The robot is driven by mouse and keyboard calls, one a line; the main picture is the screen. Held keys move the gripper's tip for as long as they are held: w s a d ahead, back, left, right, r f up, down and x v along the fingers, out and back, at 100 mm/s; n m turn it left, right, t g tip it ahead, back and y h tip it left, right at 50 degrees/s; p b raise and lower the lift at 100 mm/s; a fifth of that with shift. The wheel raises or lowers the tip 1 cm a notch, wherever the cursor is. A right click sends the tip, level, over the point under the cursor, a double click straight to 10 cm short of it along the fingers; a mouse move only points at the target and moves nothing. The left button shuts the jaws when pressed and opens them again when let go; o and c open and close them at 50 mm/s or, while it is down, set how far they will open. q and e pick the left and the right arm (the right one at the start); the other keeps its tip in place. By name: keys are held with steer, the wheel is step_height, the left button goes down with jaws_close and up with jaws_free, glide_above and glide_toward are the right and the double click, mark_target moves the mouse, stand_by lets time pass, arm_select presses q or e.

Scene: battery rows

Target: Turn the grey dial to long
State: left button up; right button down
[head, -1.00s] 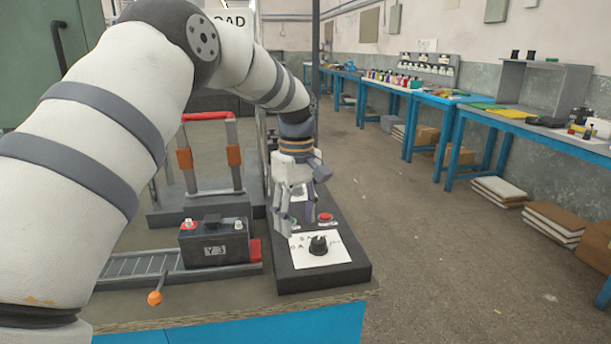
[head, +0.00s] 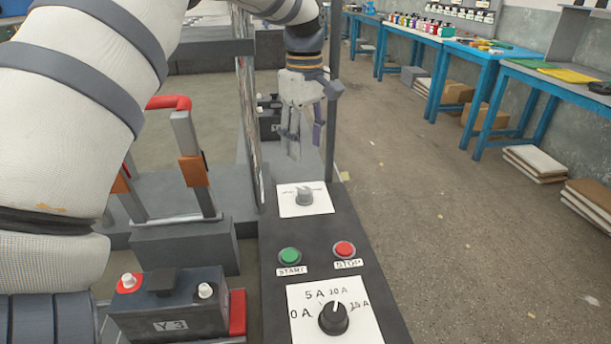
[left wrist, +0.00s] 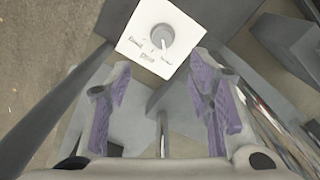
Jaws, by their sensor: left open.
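The grey dial (head: 304,196) sits on a white plate on the far part of the dark control panel (head: 340,235). It also shows near the top of the left wrist view (left wrist: 162,37), with its pale pointer mark towards the lower side of that picture. The small words round it are too blurred to read surely. My left gripper (head: 303,148) is open and empty, hanging above the panel near the dial. In the left wrist view the dial lies ahead of and between its spread purple-padded fingers (left wrist: 161,75), apart from them. My right gripper is out of view.
Nearer on the panel are a green START button (head: 290,256), a red STOP button (head: 344,249) and a black ampere dial (head: 334,318). A battery marked Y 3 (head: 170,305) and a red-topped frame (head: 184,145) stand left. A thin upright post (head: 332,95) rises beside my gripper.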

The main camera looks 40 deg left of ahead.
mark_target(304, 190)
arm_select(q)
steer(key=f, duration=1.1)
steer(key=shift+s+d+f, duration=0.2)
steer(key=shift+s+f, duration=0.05)
jaws_close()
